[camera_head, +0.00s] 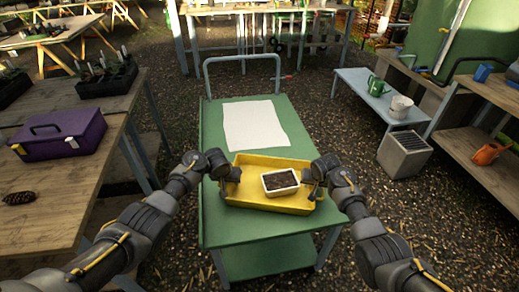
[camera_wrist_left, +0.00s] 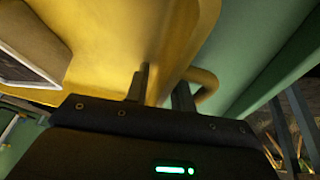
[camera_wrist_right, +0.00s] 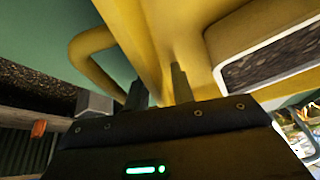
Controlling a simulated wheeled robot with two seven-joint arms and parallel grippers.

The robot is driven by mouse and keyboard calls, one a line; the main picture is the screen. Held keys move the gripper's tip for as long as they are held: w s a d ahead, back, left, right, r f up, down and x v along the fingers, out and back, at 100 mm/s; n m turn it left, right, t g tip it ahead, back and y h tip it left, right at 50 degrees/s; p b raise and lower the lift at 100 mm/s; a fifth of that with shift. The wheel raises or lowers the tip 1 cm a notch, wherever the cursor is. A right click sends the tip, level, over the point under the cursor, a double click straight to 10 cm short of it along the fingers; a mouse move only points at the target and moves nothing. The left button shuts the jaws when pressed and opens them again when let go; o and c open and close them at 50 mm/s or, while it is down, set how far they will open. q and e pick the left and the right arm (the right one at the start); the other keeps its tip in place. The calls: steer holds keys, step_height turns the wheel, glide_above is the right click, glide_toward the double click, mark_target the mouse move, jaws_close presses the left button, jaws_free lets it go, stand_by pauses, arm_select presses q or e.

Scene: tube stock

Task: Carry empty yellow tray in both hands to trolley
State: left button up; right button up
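The yellow tray (camera_head: 245,199) is over the near end of the green trolley top (camera_head: 215,120); I cannot tell whether it rests there or hangs just above. A small white container of dark soil (camera_head: 281,190) sits inside the tray. My left gripper (camera_head: 232,176) is at the tray's left end. In the left wrist view its fingers (camera_wrist_left: 160,88) stand either side of the yellow wall, beside a loop handle. My right gripper (camera_head: 312,181) is at the right end; in the right wrist view its fingers (camera_wrist_right: 160,90) straddle that wall beside the other handle.
A white sheet (camera_head: 255,124) lies on the trolley, before its push handle (camera_head: 242,58). A wooden bench with a purple toolbox (camera_head: 62,135) is at left. A low bench with a green watering can (camera_head: 377,86) and a grey crate (camera_head: 404,154) are at right.

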arm_select(q)
steer(key=v, duration=1)
steer(key=shift+d+r, duration=0.2)
steer(key=shift+r, duration=0.05)
steer(key=shift+s+a+r, duration=0.3)
steer(key=shift+s+r, duration=0.05)
steer(key=shift+r, duration=0.3)
arm_select(e)
steer(key=v, duration=1.2)
